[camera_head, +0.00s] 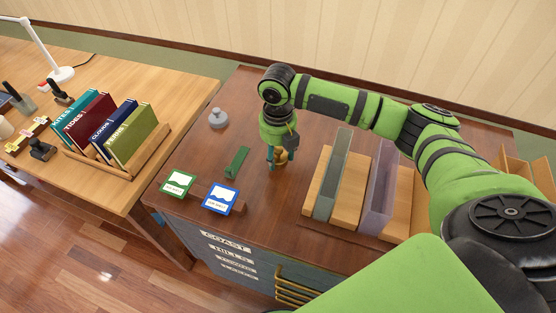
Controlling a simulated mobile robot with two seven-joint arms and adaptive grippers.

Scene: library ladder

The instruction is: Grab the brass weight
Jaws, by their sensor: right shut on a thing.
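The brass weight (281,157) is a small gold-coloured piece on the dark brown cabinet top. My right gripper (277,160) points straight down from above and is shut on it. The gripper's fingers hide part of the weight. I cannot tell whether the weight touches the cabinet top or is slightly raised. A grey weight-like piece with a knob (218,118) stands further left on the same top. My left gripper is not in view.
A green block (237,161) and two picture cards, green (178,183) and blue (221,198), lie left of the gripper. A wooden rack with translucent dividers (380,178) stands to the right. A book rack (139,164) and lamp (60,73) are on the left table.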

